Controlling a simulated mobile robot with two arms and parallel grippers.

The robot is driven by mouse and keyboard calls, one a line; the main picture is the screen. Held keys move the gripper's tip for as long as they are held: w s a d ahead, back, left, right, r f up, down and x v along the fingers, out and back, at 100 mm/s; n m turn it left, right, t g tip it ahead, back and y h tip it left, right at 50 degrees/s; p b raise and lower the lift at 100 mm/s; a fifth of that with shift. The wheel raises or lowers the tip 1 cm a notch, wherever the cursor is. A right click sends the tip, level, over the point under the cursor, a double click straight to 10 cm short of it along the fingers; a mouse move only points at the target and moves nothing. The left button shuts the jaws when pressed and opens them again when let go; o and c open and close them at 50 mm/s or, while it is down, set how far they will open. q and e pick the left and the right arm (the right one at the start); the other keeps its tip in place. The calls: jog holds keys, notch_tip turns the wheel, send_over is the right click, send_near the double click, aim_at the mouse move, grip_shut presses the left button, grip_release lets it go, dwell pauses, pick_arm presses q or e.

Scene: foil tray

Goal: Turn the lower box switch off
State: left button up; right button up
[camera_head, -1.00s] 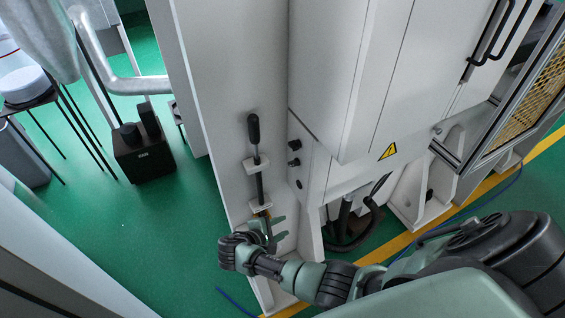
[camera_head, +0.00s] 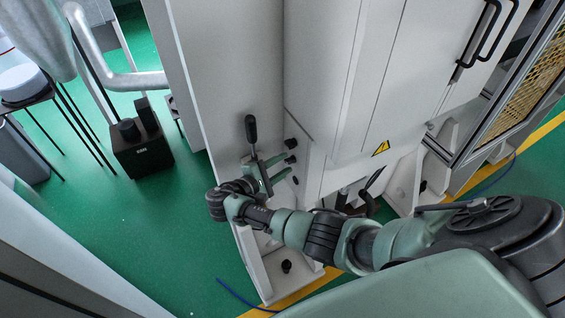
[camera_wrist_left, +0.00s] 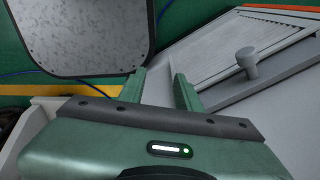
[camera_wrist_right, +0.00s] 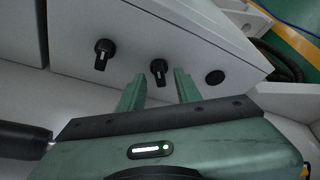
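The white switch box (camera_wrist_right: 190,40) carries two black rotary switches with white marks in the right wrist view. The upper switch (camera_wrist_right: 103,54) is at left, outside my fingers. The lower switch (camera_wrist_right: 159,70) is ahead of the gap between my right gripper's fingers (camera_wrist_right: 158,84). My right gripper is open; I cannot tell whether a finger touches the switch. In the head view my right gripper (camera_head: 274,170) is beside the box, and the upper switch (camera_head: 291,143) shows above it. My left gripper (camera_wrist_left: 160,84) is open and empty in the left wrist view, outside the head view.
A round black plug (camera_wrist_right: 214,77) sits right of the lower switch. A black-handled lever (camera_head: 251,129) stands on the white panel left of the box. A white cabinet (camera_head: 385,90) overhangs at right. A grey knob (camera_wrist_left: 247,62) is near my left gripper.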

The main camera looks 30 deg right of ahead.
jog(key=shift+d, duration=0.15)
grip_shut()
jog(key=shift+r+n+g+p, duration=0.3)
jog(key=shift+n+p, duration=0.2)
jog(key=shift+p, duration=0.2)
jog(key=shift+w+f+n+y, duration=0.1)
jog(key=shift+n+y, duration=0.2)
jog(key=shift+n, duration=0.1)
jog(key=shift+f+n+g+p, duration=0.15)
jog(key=shift+n+g+p, duration=0.25)
jog(key=shift+n+g, duration=0.2)
grip_release()
